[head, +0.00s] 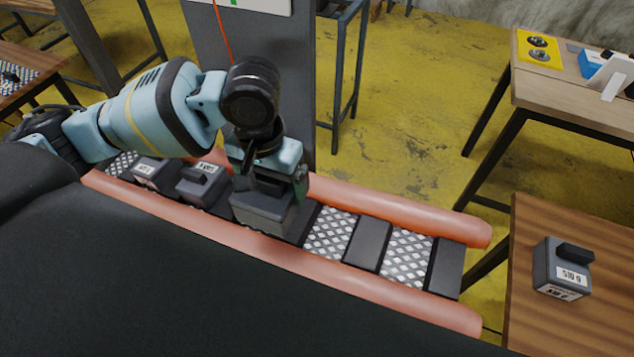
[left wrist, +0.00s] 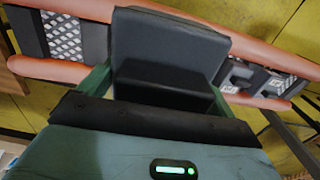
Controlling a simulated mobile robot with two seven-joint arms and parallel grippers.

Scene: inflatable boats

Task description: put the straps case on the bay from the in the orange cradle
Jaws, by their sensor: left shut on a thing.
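My left gripper (head: 270,182) is shut on the handle of a dark grey case (head: 262,212). The held case is upright over the middle of the orange cradle (head: 400,296), between its two tubes. I cannot tell whether it rests on the bay or hangs just above it. No label shows on it, so I cannot tell by reading that it is the straps case. In the left wrist view the left gripper (left wrist: 160,92) has its green fingers on either side of the case's black handle, and the case top (left wrist: 168,42) shows beyond. My right gripper is not in view.
Two labelled grey cases (head: 150,172) (head: 200,183) stand in the cradle's left bays. Bare diamond-plate bays (head: 331,233) (head: 408,256) lie to the right, between dark dividers. Another labelled case (head: 562,268) stands on the right wooden table (head: 530,325). A grey post (head: 290,90) rises behind the cradle.

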